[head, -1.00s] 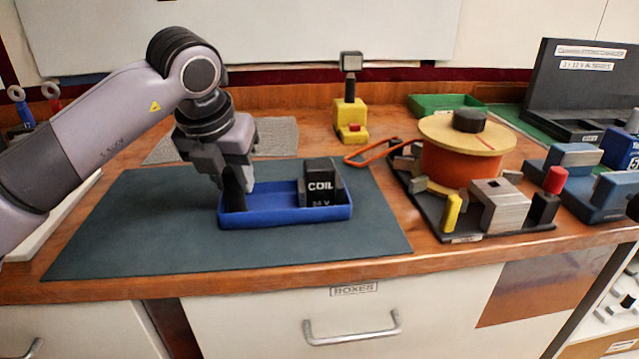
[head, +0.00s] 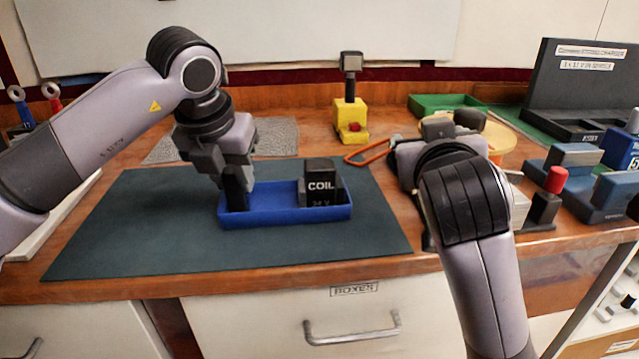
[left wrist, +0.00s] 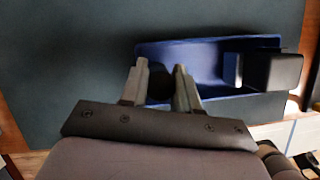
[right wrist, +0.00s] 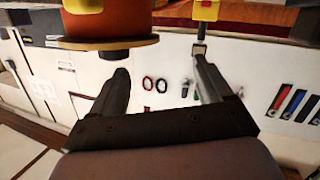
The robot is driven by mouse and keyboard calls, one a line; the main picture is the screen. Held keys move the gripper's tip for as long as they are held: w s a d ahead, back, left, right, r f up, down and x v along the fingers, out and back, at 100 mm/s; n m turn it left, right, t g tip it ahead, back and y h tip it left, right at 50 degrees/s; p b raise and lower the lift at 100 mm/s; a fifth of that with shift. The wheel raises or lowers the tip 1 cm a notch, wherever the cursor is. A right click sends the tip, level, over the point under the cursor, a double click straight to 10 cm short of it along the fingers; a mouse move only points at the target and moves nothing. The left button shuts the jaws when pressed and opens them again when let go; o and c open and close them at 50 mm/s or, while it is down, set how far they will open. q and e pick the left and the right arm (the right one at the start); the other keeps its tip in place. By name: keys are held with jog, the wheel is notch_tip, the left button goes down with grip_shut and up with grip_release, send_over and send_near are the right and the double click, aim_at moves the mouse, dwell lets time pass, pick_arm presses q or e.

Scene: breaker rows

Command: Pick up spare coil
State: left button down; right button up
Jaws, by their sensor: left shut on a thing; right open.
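A black block labelled COIL (head: 321,184) sits in the right end of a blue tray (head: 270,217) on the dark mat. It also shows in the left wrist view (left wrist: 273,71). My left gripper (head: 236,184) is over the tray's left end, shut on a dark upright piece (left wrist: 160,86) there. I cannot tell whether that piece is part of the tray. The tray appears to rest on the mat. My right gripper (right wrist: 160,72) is open and empty, with the orange spool (right wrist: 110,18) beyond it in the right wrist view.
A yellow stand (head: 350,115) and a green tray (head: 440,103) stand at the back. My right arm hides much of the spool fixture at right. Blue blocks (head: 575,157) and a black panel (head: 580,85) lie further right. The mat (head: 130,235) left of the tray is clear.

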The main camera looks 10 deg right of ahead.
aim_at(320, 165)
pick_arm(q)
jog(key=shift+r, duration=0.1)
pick_arm(e)
jog(key=s+a+f+n+y, duration=0.1)
jog(key=s+a+y, duration=0.1)
jog(key=a, duration=0.5)
jog(key=s+a+f+y, duration=0.1)
jog(key=s+a+y, duration=0.2)
jog(key=a, duration=0.4)
jog(key=shift+g, duration=0.3)
jog(key=x, duration=1.1)
jog(key=shift+w+a+f, duration=0.1)
jog(key=shift+w+a, duration=0.2)
jog(key=shift+w, duration=0.1)
grip_shut()
notch_tip(320, 165, up, 10)
jog(key=shift+r, duration=0.1)
pick_arm(q)
jog(key=c, duration=0.8)
grip_release()
jog(key=shift+o, duration=0.2)
